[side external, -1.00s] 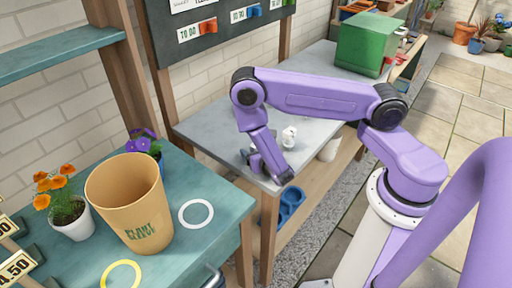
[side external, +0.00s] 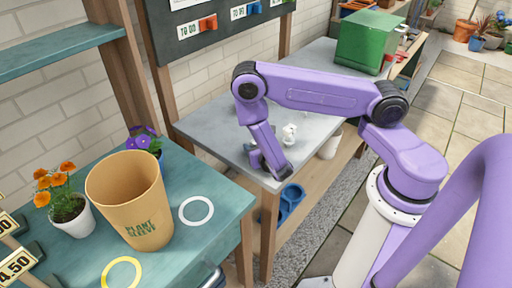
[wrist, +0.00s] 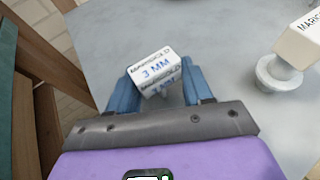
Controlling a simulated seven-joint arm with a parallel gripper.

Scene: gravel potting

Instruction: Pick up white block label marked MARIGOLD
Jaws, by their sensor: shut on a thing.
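A white block label (wrist: 156,73) stands between the fingers of my gripper (wrist: 160,84) in the wrist view. Its top edge reads MARIGOLD and its face reads 3 MM in blue. The blue fingers press on its left and right sides, so my gripper is shut on it. In the side view my gripper (side external: 270,163) is low at the near corner of the grey table (side external: 215,125). The block is too small to make out there.
A white piece with a round foot (wrist: 279,73) and a second label reading MARIGOLD, cut off by the frame, stand right of my gripper. A tan pot (side external: 128,195), orange flowers (side external: 66,205) and rings (side external: 196,210) are on the teal table. A green box (side external: 365,42) stands at the back.

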